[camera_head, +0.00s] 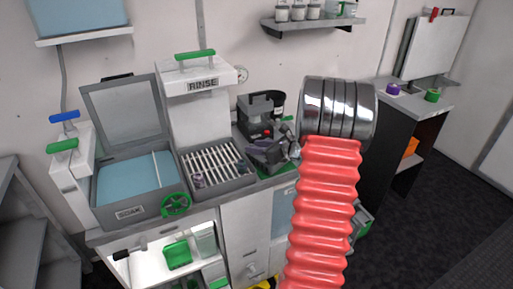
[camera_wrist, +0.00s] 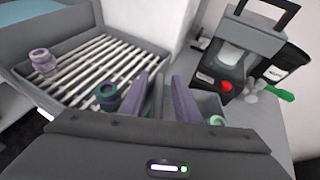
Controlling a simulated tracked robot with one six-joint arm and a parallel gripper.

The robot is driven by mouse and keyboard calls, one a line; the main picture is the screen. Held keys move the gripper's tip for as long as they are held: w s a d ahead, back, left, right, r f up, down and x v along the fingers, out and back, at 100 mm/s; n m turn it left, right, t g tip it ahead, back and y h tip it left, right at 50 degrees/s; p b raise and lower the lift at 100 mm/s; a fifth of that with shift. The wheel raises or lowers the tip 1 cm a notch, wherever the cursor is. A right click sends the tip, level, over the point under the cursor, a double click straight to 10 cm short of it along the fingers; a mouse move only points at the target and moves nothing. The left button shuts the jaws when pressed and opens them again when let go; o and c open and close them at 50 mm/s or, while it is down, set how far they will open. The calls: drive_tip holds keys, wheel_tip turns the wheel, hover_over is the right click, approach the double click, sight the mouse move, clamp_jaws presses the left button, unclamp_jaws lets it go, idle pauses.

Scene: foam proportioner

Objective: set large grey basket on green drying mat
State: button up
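My gripper (camera_head: 268,150) hangs over the counter to the right of the rinse tray. In the wrist view its two purple fingers (camera_wrist: 165,88) stand apart with a gap between them. A strip of green, likely the drying mat (camera_head: 273,178), shows on the counter below my gripper.
The slatted rinse tray (camera_head: 213,164) holds dark green and purple ring-like parts. Left of it stands the open soak basin (camera_head: 132,184). A black machine with a red button (camera_head: 258,125) stands behind my gripper. My red arm cover blocks the counter's right part.

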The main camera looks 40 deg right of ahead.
drive_tip(key=shift+r, duration=0.1)
drive_tip(key=v, duration=1.2)
idle(0.5)
drive_tip(key=a+r+n+g+y, duration=0.25)
drive_tip(key=a+n, duration=0.55)
drive_tip(key=a, duration=0.6)
drive_tip(key=a+r+n+g+y, duration=0.3)
drive_tip(key=a+n, duration=0.4)
drive_tip(key=a, duration=0.7)
drive_tip(key=s+a+r+n+g+h, duration=0.2)
drive_tip(key=s+a+n+h, duration=0.4)
drive_tip(key=s+a+n, duration=0.8)
drive_tip(key=shift+a+r+n, duration=0.25)
drive_tip(key=shift+r+n, duration=0.15)
drive_tip(key=shift+n, duration=2.5)
